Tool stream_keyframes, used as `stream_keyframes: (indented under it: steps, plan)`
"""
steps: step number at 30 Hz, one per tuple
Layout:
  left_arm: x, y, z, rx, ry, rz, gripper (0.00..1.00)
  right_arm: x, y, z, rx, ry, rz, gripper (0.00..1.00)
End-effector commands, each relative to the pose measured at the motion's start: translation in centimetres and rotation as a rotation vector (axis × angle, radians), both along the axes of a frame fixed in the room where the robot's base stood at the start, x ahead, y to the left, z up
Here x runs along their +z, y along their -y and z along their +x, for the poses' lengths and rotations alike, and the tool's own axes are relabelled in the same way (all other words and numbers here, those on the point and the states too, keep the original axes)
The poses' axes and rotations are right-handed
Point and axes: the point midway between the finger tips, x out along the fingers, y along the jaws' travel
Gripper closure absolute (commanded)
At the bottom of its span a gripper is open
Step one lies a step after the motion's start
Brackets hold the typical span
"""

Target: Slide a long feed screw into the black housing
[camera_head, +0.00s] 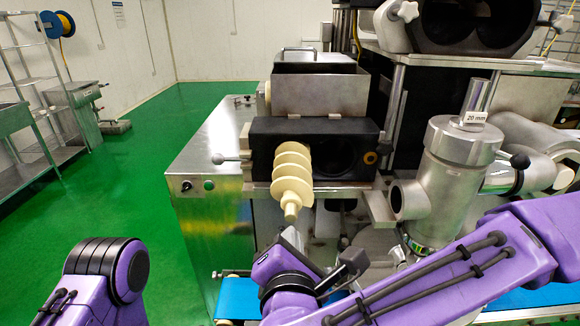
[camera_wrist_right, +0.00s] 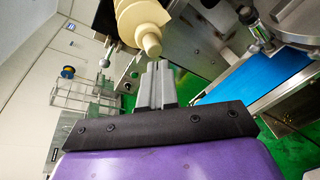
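A long cream feed screw (camera_head: 292,172) sits partly inside the left opening of the black housing (camera_head: 262,132). Several of its flights and its narrow end stick out toward me, sloping slightly down. My right gripper (camera_head: 292,236) is just below and in front of that end. In the right wrist view, the grey fingers of the right gripper (camera_wrist_right: 158,66) are together with nothing between them. Their tips are very close to the round end of the screw (camera_wrist_right: 150,44); I cannot tell whether they touch. My left gripper is out of the head view; only its arm shows.
The housing's right opening (camera_head: 338,156) is dark, with no screw visible. A metal hopper (camera_head: 318,94) stands above the housing. A steel cylinder (camera_head: 452,170) with a 20 mm label stands to the right. A blue conveyor belt (camera_head: 238,298) runs below. The green floor at left is open.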

Motion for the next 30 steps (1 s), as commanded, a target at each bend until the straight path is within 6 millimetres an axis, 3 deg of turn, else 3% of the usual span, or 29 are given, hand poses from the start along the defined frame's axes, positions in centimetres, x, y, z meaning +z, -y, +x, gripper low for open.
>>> stream_keyframes:
  steps: [30]
  plan:
    - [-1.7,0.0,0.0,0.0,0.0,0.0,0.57,-0.3,0.2,7.3,-0.006,-0.004,-0.002,1.0]
